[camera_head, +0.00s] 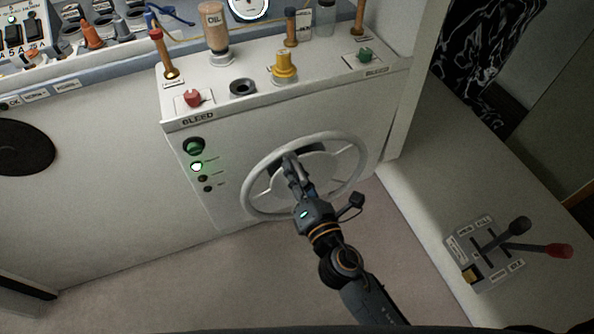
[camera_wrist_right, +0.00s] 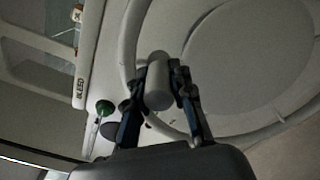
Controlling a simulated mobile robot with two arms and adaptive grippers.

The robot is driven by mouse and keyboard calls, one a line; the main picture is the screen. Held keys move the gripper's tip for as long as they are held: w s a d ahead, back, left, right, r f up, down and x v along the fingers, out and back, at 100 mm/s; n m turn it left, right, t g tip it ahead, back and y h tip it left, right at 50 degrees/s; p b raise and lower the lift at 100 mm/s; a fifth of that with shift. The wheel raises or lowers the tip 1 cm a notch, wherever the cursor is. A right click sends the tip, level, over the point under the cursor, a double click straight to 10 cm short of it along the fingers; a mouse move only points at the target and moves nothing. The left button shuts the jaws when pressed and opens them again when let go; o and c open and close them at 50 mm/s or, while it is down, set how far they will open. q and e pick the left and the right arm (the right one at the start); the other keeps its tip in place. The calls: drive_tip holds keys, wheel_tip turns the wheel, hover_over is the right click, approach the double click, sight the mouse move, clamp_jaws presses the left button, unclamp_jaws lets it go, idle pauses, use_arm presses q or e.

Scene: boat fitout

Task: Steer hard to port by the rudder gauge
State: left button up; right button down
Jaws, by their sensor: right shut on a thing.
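The white steering wheel (camera_head: 325,136) is mounted on the front of the white console, with a wide rim and spokes. It also fills much of the right wrist view (camera_wrist_right: 130,45). My right gripper (camera_head: 291,166) reaches over the wheel's upper left part. In the wrist view its fingers are shut on a grey cylindrical knob (camera_wrist_right: 157,88) at the wheel's rim. A round white-faced gauge (camera_head: 249,8) is cut off by the top edge; its reading is too small to tell, and I cannot tell whether it is the rudder gauge. My left gripper is not in view.
The console top (camera_head: 225,98) holds a red knob (camera_head: 193,98), a yellow valve (camera_head: 284,68), a green knob (camera_head: 365,55) and an oil bottle (camera_head: 214,27). A lever panel (camera_head: 485,250) is at the right. The floor (camera_head: 190,285) in front is clear.

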drive_tip(key=c, duration=1.4)
unclamp_jaws()
drive_tip(key=shift+a, duration=0.15)
drive_tip(key=shift+s, duration=0.1)
drive_tip(key=v, duration=1.2)
